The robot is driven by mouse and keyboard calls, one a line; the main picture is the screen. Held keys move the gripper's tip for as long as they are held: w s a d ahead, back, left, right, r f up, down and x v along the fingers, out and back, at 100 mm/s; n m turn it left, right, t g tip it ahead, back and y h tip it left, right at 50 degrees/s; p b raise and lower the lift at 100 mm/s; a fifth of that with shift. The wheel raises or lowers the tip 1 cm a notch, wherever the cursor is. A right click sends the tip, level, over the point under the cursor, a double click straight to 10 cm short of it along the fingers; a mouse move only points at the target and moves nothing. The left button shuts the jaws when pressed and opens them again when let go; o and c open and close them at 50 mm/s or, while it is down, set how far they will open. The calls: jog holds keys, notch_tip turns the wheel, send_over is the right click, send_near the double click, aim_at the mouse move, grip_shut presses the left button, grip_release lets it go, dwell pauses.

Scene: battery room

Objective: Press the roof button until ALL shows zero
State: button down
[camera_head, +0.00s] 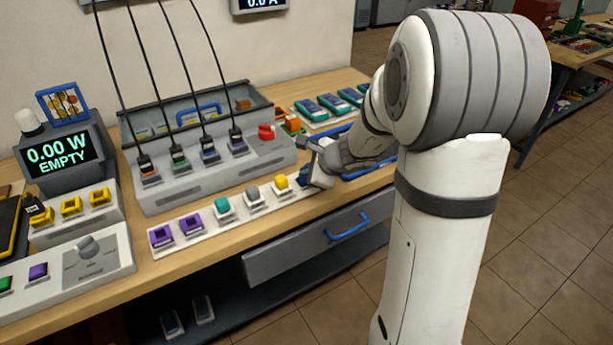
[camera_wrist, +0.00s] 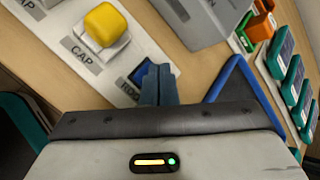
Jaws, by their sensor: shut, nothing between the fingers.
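My gripper (camera_head: 310,178) is shut and empty at the right end of a white strip of coloured buttons. In the wrist view its fingertips (camera_wrist: 159,72) lie over a blue square piece (camera_wrist: 143,79) and partly hide it. A label beside this piece is half covered; it seems to begin with "RO". I cannot tell whether the fingers touch the piece. The strip (camera_head: 180,244) also bears purple, teal, grey and yellow pieces. The yellow one (camera_wrist: 105,24) is labelled "CAP". A dark display (camera_head: 60,157) at the left reads "0.00 W EMPTY". No readout marked ALL is legible.
A grey unit (camera_head: 185,195) with several plugged cables and a red knob (camera_head: 266,131) stands behind the strip. A blue-edged tray (camera_wrist: 232,82) lies right of the fingers, with teal meters (camera_head: 310,108) beyond. A drawer with a blue handle (camera_head: 347,227) is below the bench edge.

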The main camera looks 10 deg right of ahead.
jog(key=shift+r, duration=0.45)
jog(key=shift+r, duration=0.1)
notch_tip(320, 180, up, 5)
jog(key=p, duration=0.4)
dwell(0.5)
